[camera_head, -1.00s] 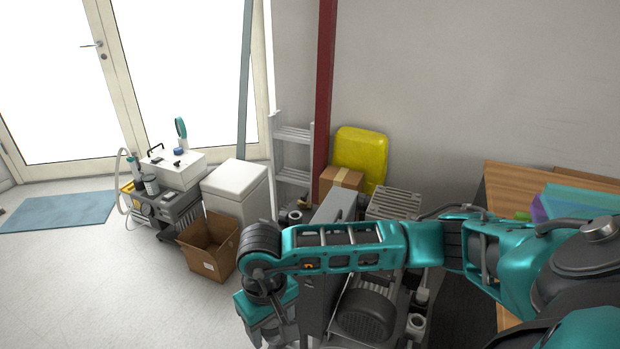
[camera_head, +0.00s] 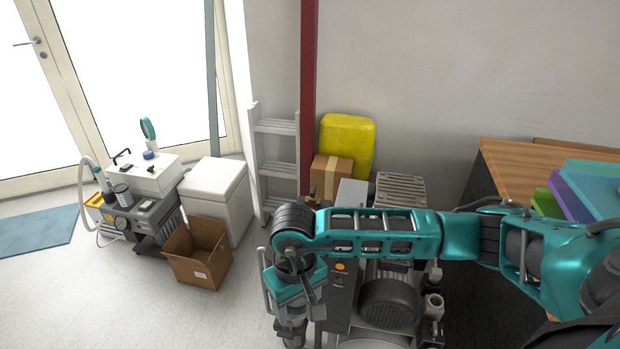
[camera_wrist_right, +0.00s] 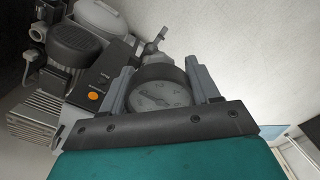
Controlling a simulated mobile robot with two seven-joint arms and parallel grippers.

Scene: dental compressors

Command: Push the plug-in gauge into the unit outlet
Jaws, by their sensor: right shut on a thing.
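My right gripper (camera_wrist_right: 160,88) is shut on the plug-in gauge (camera_wrist_right: 158,95), a round dial with a dark rim and pale face, in the right wrist view. The compressor unit (camera_wrist_right: 85,62) stands beyond it, with a dark motor, an orange button and a pale tank. A metal fitting (camera_wrist_right: 152,50) shows just past the gauge; I cannot tell whether they touch. In the head view my right gripper (camera_head: 293,335) hangs at the bottom edge, left of the unit (camera_head: 388,303), and the gauge cannot be made out there. My left gripper is not in view.
An open cardboard box (camera_head: 198,255) and a white bin (camera_head: 214,195) stand to the left. A wooden table (camera_head: 510,165) stands at right. Floor at the lower left is clear.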

